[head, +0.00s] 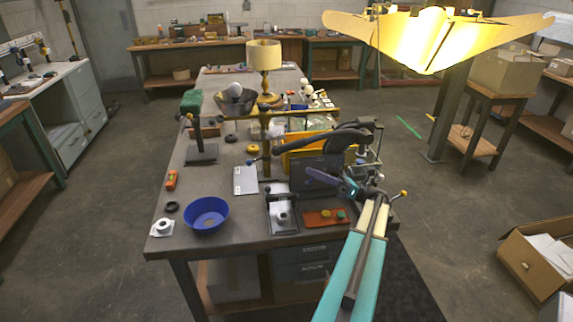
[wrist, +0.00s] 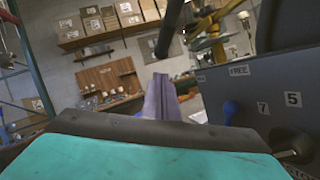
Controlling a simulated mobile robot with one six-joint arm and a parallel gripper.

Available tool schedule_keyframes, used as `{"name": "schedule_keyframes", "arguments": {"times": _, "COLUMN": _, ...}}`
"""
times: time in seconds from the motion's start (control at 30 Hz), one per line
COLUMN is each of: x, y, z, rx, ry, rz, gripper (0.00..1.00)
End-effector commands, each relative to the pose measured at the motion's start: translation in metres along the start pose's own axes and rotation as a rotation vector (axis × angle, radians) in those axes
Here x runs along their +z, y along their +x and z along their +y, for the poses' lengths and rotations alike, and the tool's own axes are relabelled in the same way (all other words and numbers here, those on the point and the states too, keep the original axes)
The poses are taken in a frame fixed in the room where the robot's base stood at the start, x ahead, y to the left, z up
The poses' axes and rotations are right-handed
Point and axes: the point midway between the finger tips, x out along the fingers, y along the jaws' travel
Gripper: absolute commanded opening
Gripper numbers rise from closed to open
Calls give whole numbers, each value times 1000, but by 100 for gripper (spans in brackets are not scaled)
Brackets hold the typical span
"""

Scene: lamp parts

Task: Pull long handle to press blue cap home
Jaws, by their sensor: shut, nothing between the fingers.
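My gripper (head: 343,186) is shut and empty, with purple-grey fingers, beside a dark grey box at the table's right side. In the wrist view its closed fingers (wrist: 160,97) point ahead, clear of any object. A dark rod with a rounded end (wrist: 169,30) shows above the fingers there; I cannot tell whether it is the long handle. A blue knob-like piece (wrist: 229,110) stands against the grey labelled panel (wrist: 262,88), right of the fingers; I cannot tell whether it is the blue cap. My arm hides part of the area around the gripper in the head view.
A blue bowl (head: 207,214) stands at the table's front left. A grey tray (head: 282,220) and an orange-brown block (head: 325,217) lie near the front edge. A lamp (head: 264,58) stands at the back.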

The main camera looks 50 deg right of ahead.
Motion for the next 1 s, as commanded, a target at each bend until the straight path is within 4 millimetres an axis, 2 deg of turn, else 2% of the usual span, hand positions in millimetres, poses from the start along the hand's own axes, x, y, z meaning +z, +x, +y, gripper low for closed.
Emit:
{"name": "schedule_keyframes", "arguments": {"times": 0.37, "x": 2, "y": -2, "z": 0, "rx": -4, "ry": -2, "rz": -2, "gripper": 0}}
{"name": "schedule_keyframes", "arguments": {"times": 0.57, "x": 2, "y": 6, "z": 1, "rx": -3, "ry": -2, "rz": -1, "gripper": 0}}
{"name": "schedule_keyframes", "arguments": {"times": 0.77, "x": 3, "y": 27, "z": 2, "rx": -3, "ry": -2, "rz": -2, "gripper": 0}}
{"name": "schedule_keyframes", "arguments": {"times": 1.0, "x": 4, "y": 60, "z": 2, "rx": -2, "ry": -1, "rz": -2, "gripper": 0}}
